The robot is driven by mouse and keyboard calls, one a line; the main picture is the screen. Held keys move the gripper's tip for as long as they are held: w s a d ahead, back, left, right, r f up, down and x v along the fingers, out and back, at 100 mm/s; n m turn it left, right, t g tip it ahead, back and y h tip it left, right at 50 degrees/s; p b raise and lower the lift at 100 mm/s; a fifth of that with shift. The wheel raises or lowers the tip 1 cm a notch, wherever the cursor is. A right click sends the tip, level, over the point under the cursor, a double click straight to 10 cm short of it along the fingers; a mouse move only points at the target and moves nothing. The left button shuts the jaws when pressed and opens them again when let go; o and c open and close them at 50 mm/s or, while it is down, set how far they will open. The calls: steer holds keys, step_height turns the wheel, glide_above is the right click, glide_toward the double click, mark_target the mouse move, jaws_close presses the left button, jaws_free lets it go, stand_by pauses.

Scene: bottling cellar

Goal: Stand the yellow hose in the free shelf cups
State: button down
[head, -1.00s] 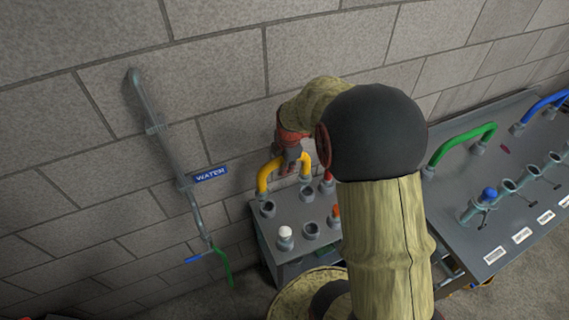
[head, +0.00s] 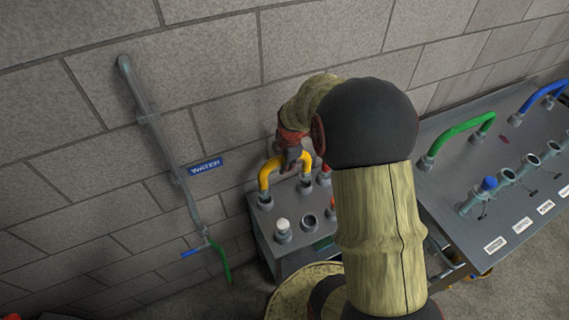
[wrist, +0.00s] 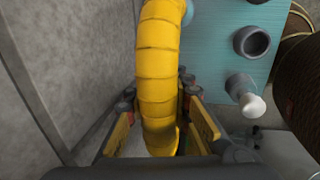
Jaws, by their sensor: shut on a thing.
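The yellow hose (head: 265,173) is an arch with its ends pointing down over the small grey shelf (head: 262,237) by the wall. Its left end meets a grey cup (head: 265,202) and its right end meets another at the back; whether they are fully seated I cannot tell. My gripper (head: 290,158) is shut on the hose near the top of the arch. In the wrist view the hose (wrist: 158,65) runs between my two fingers (wrist: 160,118). My arm hides part of the shelf's right side.
An empty cup (head: 309,222) and a white-topped piece (head: 283,227) stand at the shelf's front. A red piece (head: 323,176) is close right of the hose. The block wall (head: 225,100) is close behind. A larger bench (head: 470,210) with a green hose (head: 460,136) stands right.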

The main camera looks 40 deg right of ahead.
steer(key=shift+s+b+x, duration=0.2)
steer(key=shift+b+x, duration=0.45)
steer(key=shift+x, duration=0.35)
steer(key=shift+s+b+x, duration=0.2)
steer(key=shift+b+x, duration=0.4)
steer(key=shift+x, duration=0.35)
steer(key=shift+f+b, duration=0.3)
steer(key=shift+f, duration=0.2)
steer(key=c, duration=1.5)
jaws_free()
steer(key=shift+a, duration=0.1)
steer(key=shift+f, duration=0.1)
steer(key=v, duration=1.2)
